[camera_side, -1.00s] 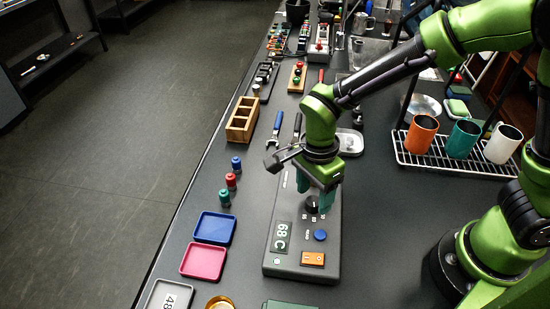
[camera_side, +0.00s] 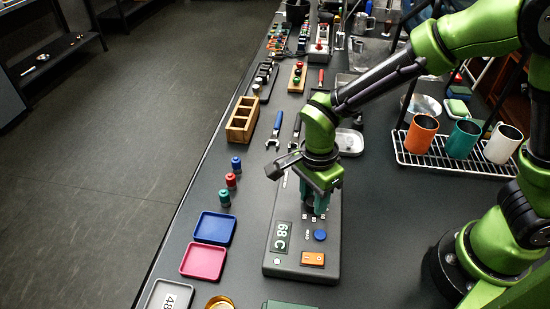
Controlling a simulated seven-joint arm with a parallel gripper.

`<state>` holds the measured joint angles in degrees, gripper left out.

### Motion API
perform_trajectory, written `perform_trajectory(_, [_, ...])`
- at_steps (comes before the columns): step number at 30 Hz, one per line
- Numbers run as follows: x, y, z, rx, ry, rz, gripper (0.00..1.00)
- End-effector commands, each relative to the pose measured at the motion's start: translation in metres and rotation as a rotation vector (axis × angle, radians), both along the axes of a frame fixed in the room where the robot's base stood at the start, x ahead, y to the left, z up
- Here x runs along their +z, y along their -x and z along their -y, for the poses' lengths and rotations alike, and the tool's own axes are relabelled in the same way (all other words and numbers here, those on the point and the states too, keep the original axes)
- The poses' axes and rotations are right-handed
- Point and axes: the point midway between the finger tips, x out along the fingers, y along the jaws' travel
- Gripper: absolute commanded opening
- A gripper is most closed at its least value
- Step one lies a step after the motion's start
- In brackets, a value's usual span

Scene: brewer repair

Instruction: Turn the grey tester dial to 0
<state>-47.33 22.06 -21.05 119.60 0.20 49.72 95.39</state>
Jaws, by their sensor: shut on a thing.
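The grey tester (camera_side: 272,262) lies on the dark bench in the side view. Its display (camera_side: 282,238) reads 68 C. A blue button (camera_side: 320,235) and an orange rocker switch (camera_side: 312,259) sit on its front part. My gripper (camera_side: 314,208) points down over the tester, its teal fingers shut on the dial at the tester's middle. The fingers hide the dial, so its pointer cannot be read. Small white marks show just in front of the fingers.
Left of the tester are a blue tray (camera_side: 214,228), a pink tray (camera_side: 203,262) and small coloured bottles (camera_side: 231,181). A wooden box (camera_side: 242,120) and wrenches (camera_side: 275,131) lie behind. Orange, teal and white mugs (camera_side: 421,134) stand on a wire rack (camera_side: 440,166) at right.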

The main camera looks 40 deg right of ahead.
Motion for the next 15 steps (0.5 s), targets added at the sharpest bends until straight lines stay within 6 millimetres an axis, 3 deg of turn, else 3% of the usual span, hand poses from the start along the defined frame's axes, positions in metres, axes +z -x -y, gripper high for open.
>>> perform_trajectory(8, [0.0006,-0.0002,-0.0003,0.087,-0.002,-0.001,0.05])
perform_trajectory(15, [0.0008,-0.0004,-0.0005,0.273,-0.002,0.0,0.05])
